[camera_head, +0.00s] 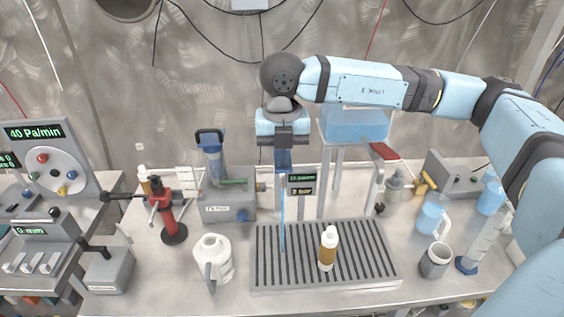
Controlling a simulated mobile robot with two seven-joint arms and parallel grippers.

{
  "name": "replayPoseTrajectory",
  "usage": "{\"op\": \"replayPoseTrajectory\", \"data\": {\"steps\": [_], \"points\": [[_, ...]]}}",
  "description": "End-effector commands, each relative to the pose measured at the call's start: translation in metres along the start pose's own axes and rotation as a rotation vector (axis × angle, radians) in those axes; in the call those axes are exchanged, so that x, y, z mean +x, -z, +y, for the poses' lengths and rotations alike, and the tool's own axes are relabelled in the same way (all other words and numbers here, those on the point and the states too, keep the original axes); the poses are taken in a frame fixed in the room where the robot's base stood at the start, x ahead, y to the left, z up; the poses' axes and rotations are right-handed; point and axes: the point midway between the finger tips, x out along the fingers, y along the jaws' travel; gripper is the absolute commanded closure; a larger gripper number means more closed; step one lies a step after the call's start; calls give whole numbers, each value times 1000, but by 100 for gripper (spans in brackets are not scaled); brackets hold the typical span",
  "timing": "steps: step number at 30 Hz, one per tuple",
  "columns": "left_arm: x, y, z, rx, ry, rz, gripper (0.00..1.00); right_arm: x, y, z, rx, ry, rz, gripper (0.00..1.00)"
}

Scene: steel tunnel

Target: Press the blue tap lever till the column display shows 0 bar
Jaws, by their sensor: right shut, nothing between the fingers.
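My right gripper (283,162) reaches down from above at the middle of the bench, shut and empty. It is at the tap, just left of a small column display (302,178) with green text too small to read. The blue tap lever cannot be made out apart from the gripper, which covers that spot; whether they touch I cannot tell. A thin blue stream of water (283,220) runs straight down below the gripper to the slatted drain tray (262,284). My left gripper is not in view.
An amber bottle with a white cap (328,248) stands on the tray. A white jug (213,258) and a grey filter box (228,207) are left of it. A clear blue tank (355,125) stands behind. A grey mug (435,260) and blue jug (431,217) are at right.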

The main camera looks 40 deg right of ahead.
Motion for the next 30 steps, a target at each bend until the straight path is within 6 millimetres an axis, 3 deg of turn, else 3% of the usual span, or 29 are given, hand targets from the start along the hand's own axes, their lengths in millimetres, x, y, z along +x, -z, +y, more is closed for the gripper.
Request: {"op": "replayPoseTrajectory", "data": {"steps": [8,30], "points": [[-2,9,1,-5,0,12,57,1,1,0,-1,1,4,100],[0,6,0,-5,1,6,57,1,1,0,-2,2,6,100]]}}
